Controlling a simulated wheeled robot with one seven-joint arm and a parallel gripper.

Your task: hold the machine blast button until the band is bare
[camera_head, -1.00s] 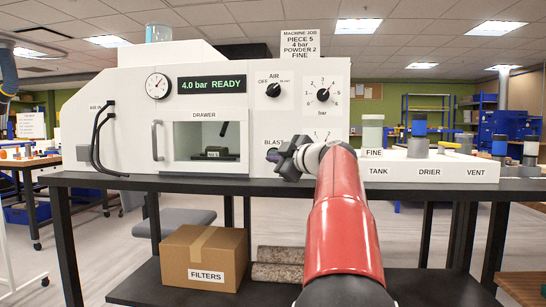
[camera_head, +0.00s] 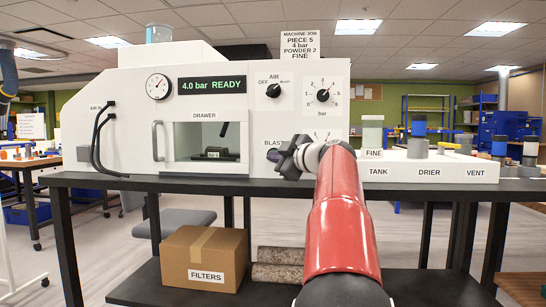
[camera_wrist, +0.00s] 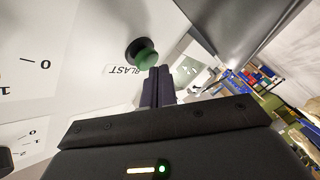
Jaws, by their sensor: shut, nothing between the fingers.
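The blast button shows in the wrist view as a green cap (camera_wrist: 147,57) in a dark collar beside the BLAST label. My gripper (camera_wrist: 158,72) is shut and empty, its fingertips right by the edge of the cap. I cannot tell whether they touch it. In the head view my gripper (camera_head: 279,158) is at the panel just below the BLAST label and mostly covers the button. The white machine (camera_head: 135,125) reads "4.0 bar READY" on its display (camera_head: 212,86). A small dark piece (camera_head: 216,153) shows through the drawer window; its band cannot be made out.
The air knob (camera_head: 273,90) and pressure knob (camera_head: 323,95) are above my gripper. A low white unit (camera_head: 400,168) with tank, drier and vent labels stands to the right on the dark table (camera_head: 150,182). A filters box (camera_head: 205,258) is on the shelf below.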

